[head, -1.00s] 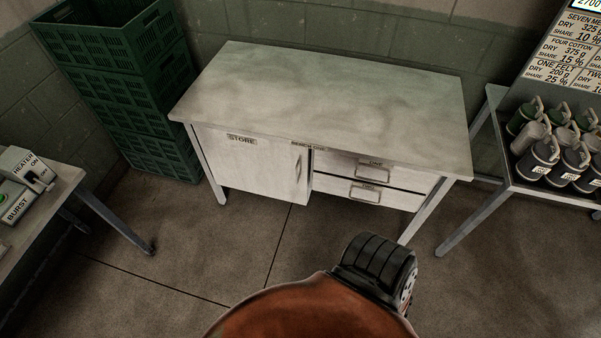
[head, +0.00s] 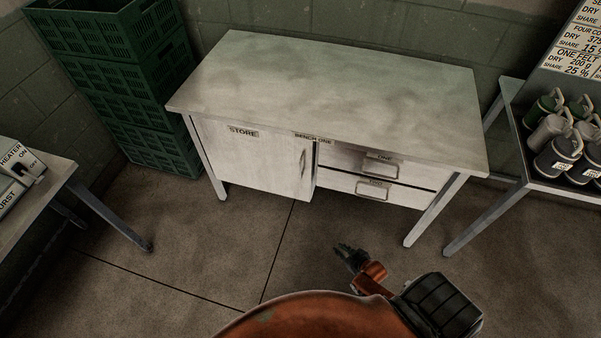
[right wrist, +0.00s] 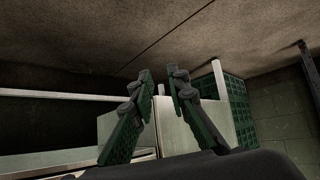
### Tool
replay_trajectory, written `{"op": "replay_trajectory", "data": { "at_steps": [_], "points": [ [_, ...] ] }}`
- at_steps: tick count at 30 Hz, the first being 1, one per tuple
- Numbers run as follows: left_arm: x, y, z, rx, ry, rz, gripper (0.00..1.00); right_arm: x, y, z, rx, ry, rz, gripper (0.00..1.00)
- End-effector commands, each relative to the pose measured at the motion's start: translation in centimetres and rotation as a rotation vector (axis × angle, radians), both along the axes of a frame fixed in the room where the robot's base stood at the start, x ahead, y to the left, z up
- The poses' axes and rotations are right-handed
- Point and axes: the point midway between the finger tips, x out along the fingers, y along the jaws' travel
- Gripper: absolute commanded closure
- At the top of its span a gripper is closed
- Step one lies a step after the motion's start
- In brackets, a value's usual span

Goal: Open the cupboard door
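The cupboard door (head: 255,160) is the pale panel marked STORE at the left front of the bench (head: 330,85). It looks shut. Its upright handle (head: 303,163) is near the door's right edge. My right gripper (head: 347,252) is low in front of the bench, right of the handle in the head view and apart from it. In the right wrist view its two fingers (right wrist: 160,76) stand apart with nothing between the tips. Pale panels of the bench (right wrist: 175,138) show behind them, upside down. My left gripper is not in view.
Two drawers (head: 345,188) sit right of the door. Green crates (head: 150,120) are stacked at the left. A table with switches (head: 50,185) stands at the left edge, and a stand with several canisters (head: 560,150) at the right. The floor before the door is clear.

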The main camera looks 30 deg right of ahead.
Motion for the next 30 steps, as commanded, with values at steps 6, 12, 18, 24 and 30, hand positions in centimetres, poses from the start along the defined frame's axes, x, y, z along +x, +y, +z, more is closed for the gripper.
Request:
{"op": "replay_trajectory", "data": {
  "at_steps": [6, 12, 18, 24, 30],
  "points": [
    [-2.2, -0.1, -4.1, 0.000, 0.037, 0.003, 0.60, 17.0, -1.3, 14.5, 0.062, -0.461, 0.048, 0.85],
    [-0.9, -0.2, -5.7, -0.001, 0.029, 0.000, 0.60, 22.9, -0.3, 24.2, 0.121, -0.695, 0.087, 0.85],
    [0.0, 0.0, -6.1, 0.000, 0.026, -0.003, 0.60, 25.0, 0.1, 26.7, 0.139, -0.750, 0.095, 0.85],
    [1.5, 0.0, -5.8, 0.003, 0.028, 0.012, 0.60, 28.1, 0.5, 26.6, 0.137, -0.748, 0.096, 0.85],
    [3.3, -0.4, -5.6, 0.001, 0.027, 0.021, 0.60, 30.6, 0.8, 26.5, 0.136, -0.745, 0.095, 0.85]
  ]
}}
